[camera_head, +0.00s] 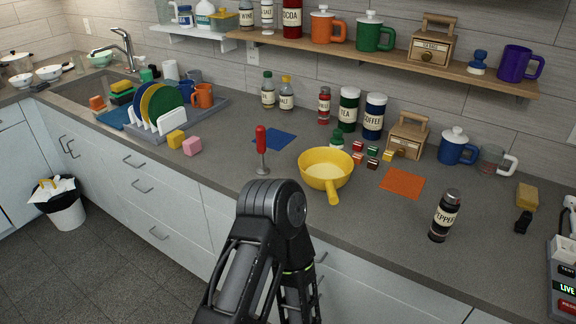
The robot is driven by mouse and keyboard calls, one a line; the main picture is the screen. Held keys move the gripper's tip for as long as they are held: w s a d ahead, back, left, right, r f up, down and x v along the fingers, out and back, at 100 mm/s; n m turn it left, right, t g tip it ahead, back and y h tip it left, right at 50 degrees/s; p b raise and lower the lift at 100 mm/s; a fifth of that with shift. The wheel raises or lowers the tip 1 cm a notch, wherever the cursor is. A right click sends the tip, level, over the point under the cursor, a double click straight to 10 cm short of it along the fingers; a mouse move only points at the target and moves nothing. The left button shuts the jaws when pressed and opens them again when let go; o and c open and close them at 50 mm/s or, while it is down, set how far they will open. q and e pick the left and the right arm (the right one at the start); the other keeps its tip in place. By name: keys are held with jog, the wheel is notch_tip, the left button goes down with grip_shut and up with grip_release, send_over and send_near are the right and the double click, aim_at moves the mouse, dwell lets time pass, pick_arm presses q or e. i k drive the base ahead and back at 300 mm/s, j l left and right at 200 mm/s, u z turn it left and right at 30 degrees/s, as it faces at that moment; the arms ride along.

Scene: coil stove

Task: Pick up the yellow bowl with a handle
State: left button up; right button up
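The yellow bowl with a handle (325,169) sits upright on the grey countertop (222,182), near the middle of the view. Its handle (333,191) points toward the counter's front edge, slightly to the right. Dark links of one of my arms rise from the bottom centre, with a joint in front of the counter edge, to the lower left of the bowl and apart from it in the picture. I cannot tell which arm this is. Neither of my grippers can be made out.
A red-handled tool (261,150) stands left of the bowl. An orange mat (402,182) and pepper shaker (444,216) are to the right. Small colored blocks (373,153) and a wooden grinder (407,137) stand behind. Pink (193,146) and yellow sponges lie left. A shelf (390,62) overhangs the back.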

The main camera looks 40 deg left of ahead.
aim_at(328, 169)
jog(key=u, duration=0.95)
jog(key=k+l+z, duration=0.2)
jog(key=z, duration=0.15)
